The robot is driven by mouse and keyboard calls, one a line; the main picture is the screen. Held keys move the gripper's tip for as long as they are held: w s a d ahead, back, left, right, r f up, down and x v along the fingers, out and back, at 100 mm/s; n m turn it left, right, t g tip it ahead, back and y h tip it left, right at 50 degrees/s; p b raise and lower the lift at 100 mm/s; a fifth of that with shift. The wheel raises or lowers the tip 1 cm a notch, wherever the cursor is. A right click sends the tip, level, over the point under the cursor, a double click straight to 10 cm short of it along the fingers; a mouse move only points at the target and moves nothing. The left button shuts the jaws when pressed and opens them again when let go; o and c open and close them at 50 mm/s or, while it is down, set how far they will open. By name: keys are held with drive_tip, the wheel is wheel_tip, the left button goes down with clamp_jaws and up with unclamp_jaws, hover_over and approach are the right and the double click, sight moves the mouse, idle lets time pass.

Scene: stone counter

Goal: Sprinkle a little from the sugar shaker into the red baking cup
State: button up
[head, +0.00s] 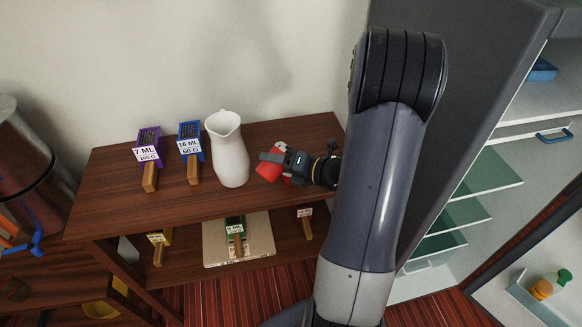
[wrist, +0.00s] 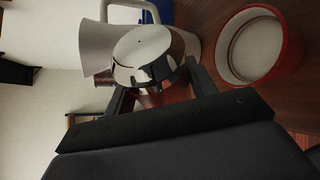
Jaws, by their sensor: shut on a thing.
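My gripper (wrist: 155,88) is shut on the sugar shaker (wrist: 143,52), whose shiny metal top shows between the fingers in the wrist view. The fingers hide most of its body, and its exact tilt is hard to tell. The red baking cup (wrist: 292,62), with a pale inside, stands on the wood at the right of the wrist view, apart from the shaker. In the head view my gripper (head: 272,158) is over the shelf top, right of the white pitcher. Red (head: 267,172) shows just below the fingers there; I cannot tell whether it is cup or shaker.
The white pitcher (head: 229,155) stands close to my gripper and also fills the upper left of the wrist view (wrist: 92,45). A tall dark cabinet (head: 480,60) stands to the right.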

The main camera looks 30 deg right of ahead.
drive_tip(key=shift+r+m, duration=0.2)
drive_tip(key=shift+m, duration=0.2)
idle(0.8)
drive_tip(key=shift+a+f+m+y, duration=0.1)
drive_tip(key=shift+f+m+y, duration=0.25)
drive_tip(key=shift+m+y, duration=0.25)
idle(1.9)
drive_tip(key=shift+r+m+y+p, duration=0.35)
drive_tip(key=shift+m+p, duration=0.35)
drive_tip(key=shift+p, duration=0.45)
idle(1.4)
drive_tip(key=shift+f+m+t+p, duration=0.2)
drive_tip(key=shift+m+t+p, duration=0.1)
drive_tip(key=shift+m+t, duration=0.2)
idle(1.2)
